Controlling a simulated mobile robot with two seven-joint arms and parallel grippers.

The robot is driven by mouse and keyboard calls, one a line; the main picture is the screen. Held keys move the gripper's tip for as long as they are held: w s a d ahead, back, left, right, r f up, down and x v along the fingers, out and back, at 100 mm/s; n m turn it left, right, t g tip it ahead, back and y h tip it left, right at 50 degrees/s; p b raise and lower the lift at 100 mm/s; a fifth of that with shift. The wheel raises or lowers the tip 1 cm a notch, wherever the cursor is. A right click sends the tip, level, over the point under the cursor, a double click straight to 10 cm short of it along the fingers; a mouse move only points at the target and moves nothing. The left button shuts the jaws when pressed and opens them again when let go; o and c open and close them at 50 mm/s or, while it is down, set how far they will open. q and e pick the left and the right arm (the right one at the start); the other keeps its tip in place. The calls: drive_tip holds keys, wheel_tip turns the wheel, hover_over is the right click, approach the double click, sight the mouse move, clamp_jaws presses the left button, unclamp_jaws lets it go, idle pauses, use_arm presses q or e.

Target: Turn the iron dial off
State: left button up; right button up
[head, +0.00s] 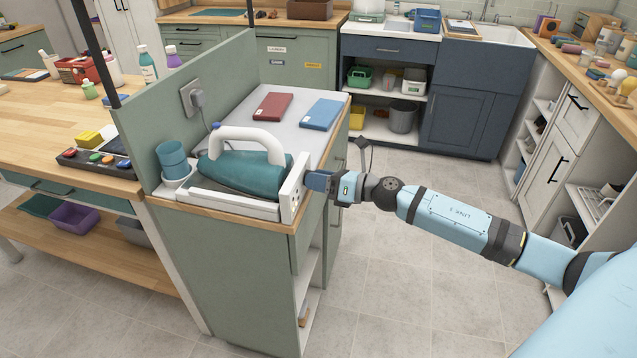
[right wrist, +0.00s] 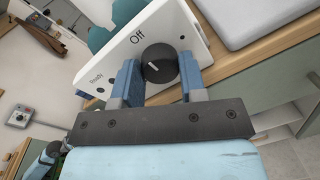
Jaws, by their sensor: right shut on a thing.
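The iron (head: 245,170) has a teal body and a white handle and sits in a white base on the counter end. The base's upright white panel (head: 291,192) faces right, toward my arm. In the right wrist view, a round black dial (right wrist: 160,62) with a white mark is on this panel, with the word "Off" printed beside it. My right gripper (head: 311,182) is at the panel. In the right wrist view its blue fingers (right wrist: 158,80) are on either side of the dial, shut on it. My left gripper is not in view.
A teal cup (head: 173,158) stands left of the iron. A green partition (head: 230,85) with a plugged socket borders the left. The tiled floor (head: 400,290) is clear.

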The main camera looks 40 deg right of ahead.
idle(0.3)
drive_tip(key=o, duration=0.9)
drive_tip(key=shift+s, duration=0.1)
drive_tip(key=b+v, duration=0.1)
drive_tip(key=v, duration=1.2)
drive_tip(key=shift+s+d, duration=0.2)
drive_tip(key=shift+s, duration=0.05)
